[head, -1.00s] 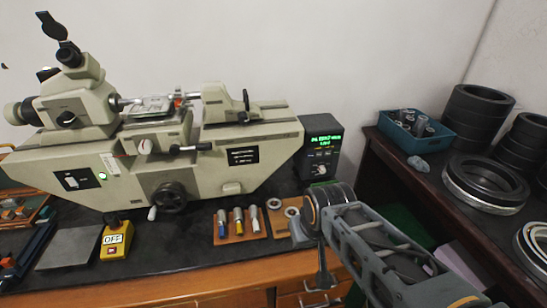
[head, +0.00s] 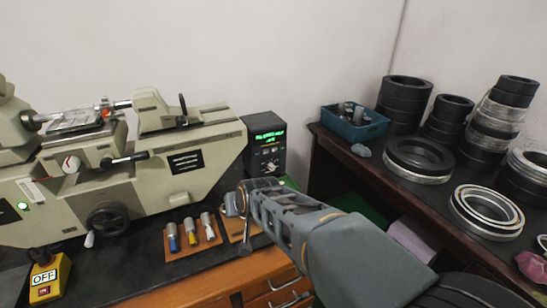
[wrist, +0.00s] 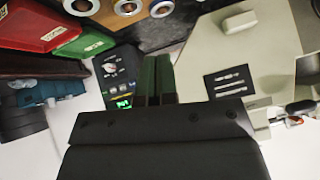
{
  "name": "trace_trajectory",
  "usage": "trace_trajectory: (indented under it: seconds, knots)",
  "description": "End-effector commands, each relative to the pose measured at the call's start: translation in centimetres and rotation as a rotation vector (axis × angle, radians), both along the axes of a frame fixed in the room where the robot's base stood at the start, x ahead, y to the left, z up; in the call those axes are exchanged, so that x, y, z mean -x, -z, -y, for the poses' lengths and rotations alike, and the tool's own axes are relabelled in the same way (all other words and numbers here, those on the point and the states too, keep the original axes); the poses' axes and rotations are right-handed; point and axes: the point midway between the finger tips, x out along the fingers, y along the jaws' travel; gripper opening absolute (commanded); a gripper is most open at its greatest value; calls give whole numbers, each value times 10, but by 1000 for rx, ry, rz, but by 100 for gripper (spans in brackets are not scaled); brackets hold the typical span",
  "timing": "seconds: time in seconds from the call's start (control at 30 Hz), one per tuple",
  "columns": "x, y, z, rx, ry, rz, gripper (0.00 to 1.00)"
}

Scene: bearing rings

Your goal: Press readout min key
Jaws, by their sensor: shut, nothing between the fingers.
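The readout (head: 265,145) is a dark box with a lit green display, at the right end of the beige measuring machine in the head view. Small keys sit below its display; their labels are too small to read, so I cannot tell which is the min key. The readout also shows in the wrist view (wrist: 121,75), upside down, left of my fingers. My gripper (wrist: 157,60) is shut and empty, its fingers between the readout and the machine's beige body in that view. In the head view my arm reaches towards the readout's front; the fingertips are not clear there.
The beige machine (head: 200,165) stands left of the readout. A board with several cylindrical gauges (head: 193,237) lies before it, with a yellow OFF box (head: 46,275) farther left. A dark table at right holds a blue bin (head: 353,122) and several stacked rings (head: 405,100).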

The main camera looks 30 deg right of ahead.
Motion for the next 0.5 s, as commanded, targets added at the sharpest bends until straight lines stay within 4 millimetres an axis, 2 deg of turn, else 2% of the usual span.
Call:
trace_trajectory:
  seconds: [0.03, 0.1, 0.2, 0.33, 0.5]
  knots:
    - [-23, 17, 17, -24, 83, 88, 0]
    - [-51, 20, 45, -45, 201, 235, 0]
    - [-81, 21, 87, -63, 357, 439, 0]
    - [-98, 22, 144, -51, 546, 674, 0]
    - [-97, 23, 199, -8, 719, 898, 0]
